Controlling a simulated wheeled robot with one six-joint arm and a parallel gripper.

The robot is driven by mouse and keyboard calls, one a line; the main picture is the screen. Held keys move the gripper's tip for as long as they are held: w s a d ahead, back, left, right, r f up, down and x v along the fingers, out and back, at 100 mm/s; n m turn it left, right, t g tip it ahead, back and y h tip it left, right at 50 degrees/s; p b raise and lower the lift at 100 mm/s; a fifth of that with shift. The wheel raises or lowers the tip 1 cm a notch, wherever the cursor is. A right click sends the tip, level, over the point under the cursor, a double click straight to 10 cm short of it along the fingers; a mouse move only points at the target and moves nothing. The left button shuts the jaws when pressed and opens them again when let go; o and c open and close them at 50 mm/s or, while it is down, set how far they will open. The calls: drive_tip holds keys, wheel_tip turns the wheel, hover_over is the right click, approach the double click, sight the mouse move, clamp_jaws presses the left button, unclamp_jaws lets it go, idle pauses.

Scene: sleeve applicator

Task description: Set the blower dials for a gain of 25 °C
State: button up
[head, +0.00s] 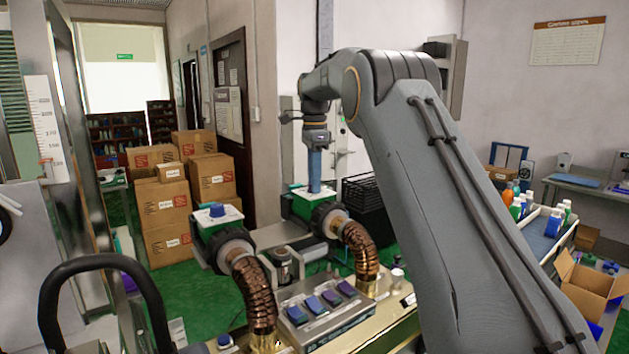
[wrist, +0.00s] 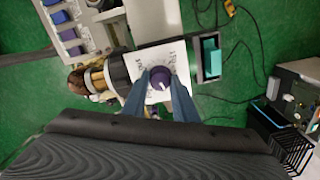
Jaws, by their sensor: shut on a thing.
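Two green blowers with white tops stand on the machine, each with a ribbed copper hose. The left blower (head: 216,221) carries a blue dial (head: 217,210) on its top, free of my gripper. My gripper (head: 315,188) points straight down onto the top of the right blower (head: 301,204). In the wrist view my gripper (wrist: 160,82) has its two blue fingers on either side of a round purple-blue dial (wrist: 160,77) with a pale pointer mark. The fingers are shut on this dial. Printed scale marks show on the white plate (wrist: 146,57) around it, too small to read.
A control box (head: 326,309) with several blue and purple switches sits in front of the blowers. Copper hoses (head: 254,290) rise beside it. Stacked cartons (head: 165,205) stand behind at left. A black crate (head: 364,200) stands behind the right blower. A cable lies on the green floor.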

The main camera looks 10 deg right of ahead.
drive_tip(key=m, duration=0.4)
drive_tip(key=shift+r+m, duration=0.1)
drive_tip(key=shift+m, duration=2.1)
drive_tip(key=o, duration=1.1)
drive_tip(key=shift+c, duration=0.2)
drive_tip(key=shift+r+b, duration=1.1)
drive_tip(key=shift+r, duration=2.75)
